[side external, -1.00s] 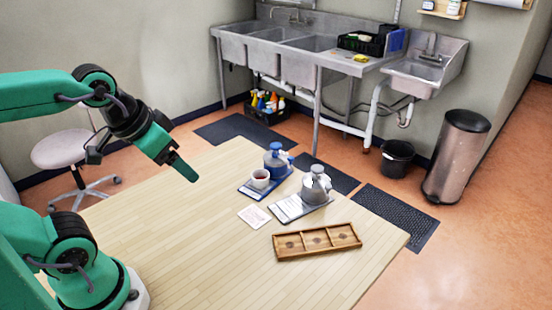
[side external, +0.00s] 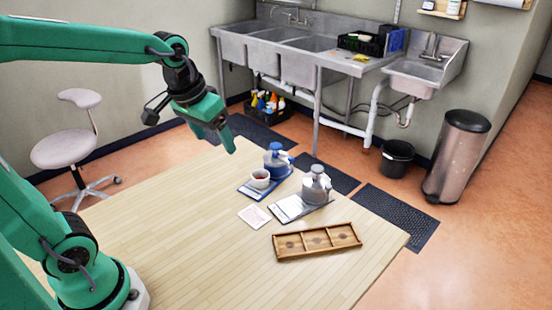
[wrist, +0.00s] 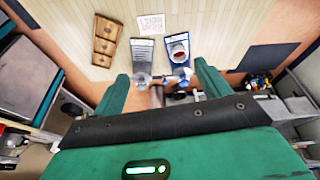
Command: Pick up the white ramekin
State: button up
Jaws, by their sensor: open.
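The white ramekin (side external: 260,184), with something red inside, sits on a blue clipboard-like board (side external: 247,192) on the wooden table, beside a blue jug (side external: 277,160). In the wrist view the ramekin (wrist: 180,57) shows as a pale ring around red, beyond my fingers. My gripper (side external: 222,148) is open and empty, above the table, up and to the left of the ramekin in the side view. Its two green fingers also show apart in the wrist view (wrist: 161,72). Nothing is between them at contact.
A grey jug (side external: 316,188) stands on a grey board (side external: 290,209) right of the ramekin. A paper card (side external: 255,217) lies nearby. A three-compartment wooden tray (side external: 320,254) lies at the right. The table's left and front are clear.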

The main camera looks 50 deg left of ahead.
jog(key=w+a+f+n+g, duration=0.1)
jog(key=w+a+f, duration=0.15)
jog(key=w, duration=0.25)
jog(key=w+a+f+g, duration=0.1)
jog(key=w+f, duration=0.2)
jog(key=w, duration=0.3)
jog(key=n+g, duration=0.2)
send_near(260, 175)
jog(key=s+d, duration=0.2)
jog(key=shift+w+a+f, duration=0.1)
jog(key=shift+a+f, duration=0.1)
jog(key=shift+f, duration=1.2)
jog(key=shift+d+f, duration=0.1)
jog(key=shift+f, duration=2.5)
jog(key=c, duration=1.2)
